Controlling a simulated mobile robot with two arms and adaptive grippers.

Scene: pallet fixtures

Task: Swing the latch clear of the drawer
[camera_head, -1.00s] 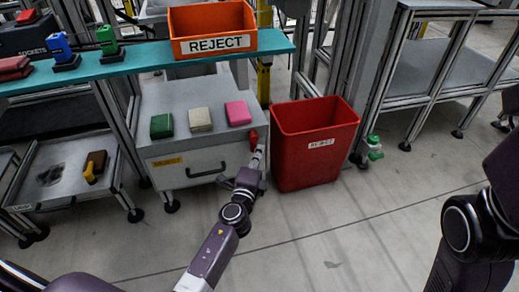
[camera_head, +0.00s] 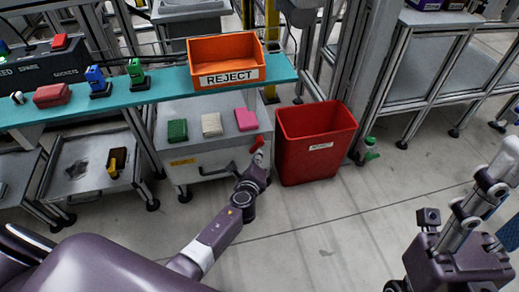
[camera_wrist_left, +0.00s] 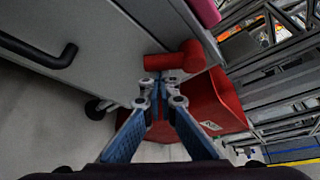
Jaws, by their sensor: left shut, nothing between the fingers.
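The red latch (camera_head: 257,143) is at the right front corner of the grey drawer unit, and it looks tilted. In the left wrist view the latch (camera_wrist_left: 172,61) shows as a short bar with a rounded end. The drawer front (camera_head: 200,161) has a dark handle (camera_head: 215,171) and looks closed. My left gripper (camera_head: 257,160) is shut and empty, just below the latch. In the wrist view its fingertips (camera_wrist_left: 160,82) are at or very near the latch; contact cannot be told. My right gripper (camera_head: 500,185) is at the right edge, away from the drawer, partly cut off.
A red bin (camera_head: 310,165) stands close to the right of the drawer unit. Green, beige and pink blocks lie on the unit's top. A teal shelf (camera_head: 160,88) with an orange REJECT bin (camera_head: 225,62) is above. The floor in front is clear.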

